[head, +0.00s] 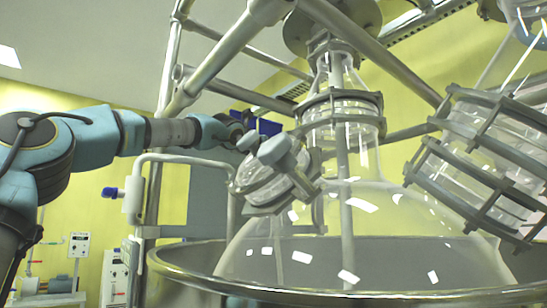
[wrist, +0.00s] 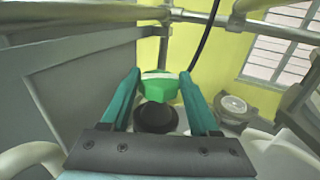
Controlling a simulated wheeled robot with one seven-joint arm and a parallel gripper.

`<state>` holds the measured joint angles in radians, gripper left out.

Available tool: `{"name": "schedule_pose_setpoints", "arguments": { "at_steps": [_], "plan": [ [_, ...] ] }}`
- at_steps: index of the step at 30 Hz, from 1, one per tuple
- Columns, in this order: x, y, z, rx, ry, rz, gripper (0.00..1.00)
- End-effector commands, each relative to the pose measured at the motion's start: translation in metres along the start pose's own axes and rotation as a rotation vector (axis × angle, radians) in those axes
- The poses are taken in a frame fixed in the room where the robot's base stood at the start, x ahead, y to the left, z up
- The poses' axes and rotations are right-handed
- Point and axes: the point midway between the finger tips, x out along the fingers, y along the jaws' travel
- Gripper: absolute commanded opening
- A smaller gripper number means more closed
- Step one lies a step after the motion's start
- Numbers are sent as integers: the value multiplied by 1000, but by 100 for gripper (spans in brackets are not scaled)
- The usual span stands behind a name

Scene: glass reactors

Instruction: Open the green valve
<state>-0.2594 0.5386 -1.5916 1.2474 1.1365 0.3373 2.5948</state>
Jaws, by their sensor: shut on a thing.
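The green valve (wrist: 158,86) shows in the wrist view as a bright green handle above a round black part (wrist: 155,118). My gripper (wrist: 160,76) has its two teal fingers on either side of the green handle and is shut on it. In the head view my gripper (head: 238,132) is at the end of my arm, beside the neck of the large glass vessel. There the green handle cannot be made out, and grey clamp parts stand in front of the fingertips.
A large glass vessel (head: 340,235) sits in a metal basin (head: 175,268). Metal frame bars (head: 222,58) run above and behind my arm. A caged glass cylinder (head: 485,160) stands at the right.

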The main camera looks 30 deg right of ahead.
Motion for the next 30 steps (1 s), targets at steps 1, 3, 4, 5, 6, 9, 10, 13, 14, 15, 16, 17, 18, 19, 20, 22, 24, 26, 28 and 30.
{"name": "schedule_pose_setpoints", "arguments": {
  "at_steps": [1, 3, 4, 5, 6, 9, 10, 13, 14, 15, 16, 17, 18, 19, 20, 22, 24, 26, 28, 30],
  "plan": [
    [0, 0, -2, -2, 4, 0, 6],
    [0, 0, -2, -2, 4, 0, 6],
    [0, 0, -2, -2, 4, 0, 6],
    [0, 0, -2, -2, 4, 0, 6],
    [0, 0, -2, -2, 4, 0, 63],
    [0, 0, -2, -2, 4, 0, 74],
    [0, 0, -2, -2, 3, 0, 77],
    [0, 0, -1, -1, 2, 0, 89],
    [0, 0, -1, -1, 2, 0, 92],
    [0, 0, -1, -1, 2, 0, 92],
    [0, 0, -1, -1, 2, 0, 92],
    [0, 0, -1, -1, 1, 0, 92],
    [0, 0, 0, -1, 1, 0, 92],
    [0, 0, 0, -1, 1, 0, 92],
    [0, 0, 0, -1, 1, 0, 92],
    [0, 0, 0, -1, 1, -2, 92],
    [1, 1, 0, -1, 3, -9, 92],
    [1, 1, -1, -3, 5, -19, 92],
    [2, 1, -1, -5, 7, -38, 92],
    [3, 1, -1, -6, 8, -63, 92]
  ]
}}
